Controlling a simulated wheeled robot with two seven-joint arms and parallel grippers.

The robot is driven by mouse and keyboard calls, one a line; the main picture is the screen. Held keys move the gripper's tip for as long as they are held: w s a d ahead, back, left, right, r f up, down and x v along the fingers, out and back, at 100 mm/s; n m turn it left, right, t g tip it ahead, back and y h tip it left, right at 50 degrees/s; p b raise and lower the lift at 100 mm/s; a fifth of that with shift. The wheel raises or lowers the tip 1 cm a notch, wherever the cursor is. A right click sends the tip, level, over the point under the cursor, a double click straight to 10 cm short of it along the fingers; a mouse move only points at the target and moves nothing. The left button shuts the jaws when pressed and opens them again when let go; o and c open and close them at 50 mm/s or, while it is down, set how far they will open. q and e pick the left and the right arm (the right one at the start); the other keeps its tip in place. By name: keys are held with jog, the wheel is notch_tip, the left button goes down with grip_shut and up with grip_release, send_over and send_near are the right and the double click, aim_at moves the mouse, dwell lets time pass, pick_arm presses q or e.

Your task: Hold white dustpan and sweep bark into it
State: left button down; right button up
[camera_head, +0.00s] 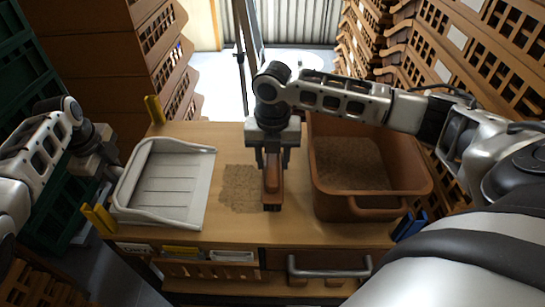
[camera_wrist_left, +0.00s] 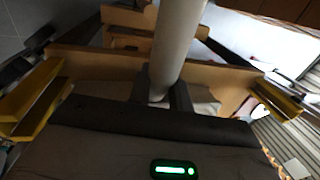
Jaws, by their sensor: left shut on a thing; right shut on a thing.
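The white dustpan (camera_head: 168,185) lies on the left part of the wooden cart top, its open edge facing right. My left gripper (camera_head: 114,168) is at its left side, shut on its handle, a pale round bar that also shows in the left wrist view (camera_wrist_left: 176,45). A flat patch of brown bark (camera_head: 238,188) lies on the top just right of the dustpan. My right gripper (camera_head: 272,160) points down and is shut on a brown brush (camera_head: 272,189). The brush stands at the right edge of the bark patch; its underside is hidden.
A brown bin (camera_head: 327,198) with bark inside stands on the right of the cart top (camera_head: 225,228). Yellow corner posts (camera_head: 98,218) and a blue one (camera_head: 409,227) edge the cart. Brown crates (camera_head: 155,45) are stacked on both sides.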

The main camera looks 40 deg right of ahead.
jog(key=shift+f, duration=0.6)
dwell(0.7)
jog(key=shift+a, duration=0.1)
jog(key=shift+w+a, duration=0.6)
jog(key=shift+a, duration=0.2)
jog(key=shift+w+a, duration=0.55)
jog(key=shift+a, duration=0.2)
jog(key=shift+w+a, duration=0.6)
jog(key=shift+a, duration=0.25)
jog(key=shift+w+a, duration=0.6)
jog(key=shift+a, duration=0.2)
jog(key=shift+w+a, duration=0.6)
jog(key=shift+a, duration=0.2)
jog(key=shift+w+a, duration=0.55)
jog(key=shift+a, duration=0.2)
jog(key=shift+r, duration=0.15)
